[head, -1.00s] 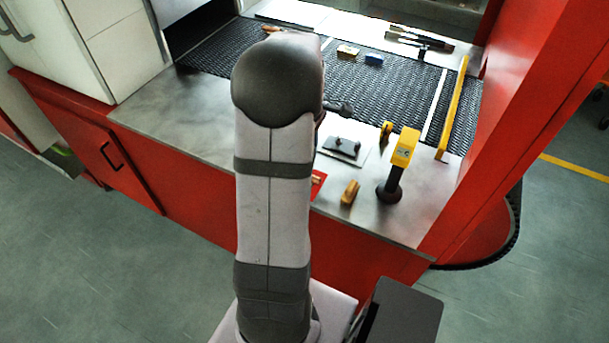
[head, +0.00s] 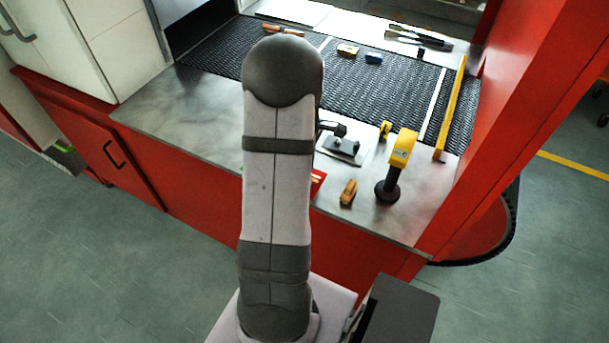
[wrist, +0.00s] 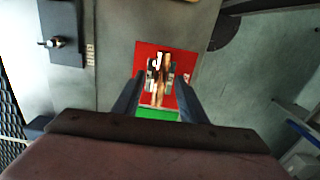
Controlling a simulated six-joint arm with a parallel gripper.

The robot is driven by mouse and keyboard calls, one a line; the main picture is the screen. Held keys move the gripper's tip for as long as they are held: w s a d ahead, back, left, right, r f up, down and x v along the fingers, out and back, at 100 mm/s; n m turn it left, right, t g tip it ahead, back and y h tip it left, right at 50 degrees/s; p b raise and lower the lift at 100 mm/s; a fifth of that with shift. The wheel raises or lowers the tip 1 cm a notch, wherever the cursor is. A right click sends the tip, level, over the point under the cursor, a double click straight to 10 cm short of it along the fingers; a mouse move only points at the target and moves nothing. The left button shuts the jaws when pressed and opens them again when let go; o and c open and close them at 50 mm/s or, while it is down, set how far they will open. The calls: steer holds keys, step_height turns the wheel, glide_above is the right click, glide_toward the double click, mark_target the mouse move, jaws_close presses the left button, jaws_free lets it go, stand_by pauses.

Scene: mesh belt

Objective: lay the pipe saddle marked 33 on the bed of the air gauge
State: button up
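My gripper (wrist: 162,68) is in the wrist view, its two dark fingers apart, over a red tray or mat (wrist: 183,58). Slim brown and whitish pieces (wrist: 163,80) show between and beyond the fingertips; I cannot tell whether the fingers touch them. No number 33 is readable, so I cannot tell which piece is the saddle. A dark plate with small fittings, seemingly the air gauge (head: 340,148), stands on the bench right of my arm; it also shows upper left in the wrist view (wrist: 64,45). In the head view my arm hides the fingers and part of the red tray (head: 318,183).
A yellow-headed device on a black stand (head: 402,150) and a tan block (head: 348,192) stand right of the red tray. A yellow rail (head: 451,108) bounds the right. The bench's left side is clear.

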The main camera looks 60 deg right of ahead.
steer(key=shift+f, duration=0.25)
stand_by(0.4)
steer(key=c, duration=0.8)
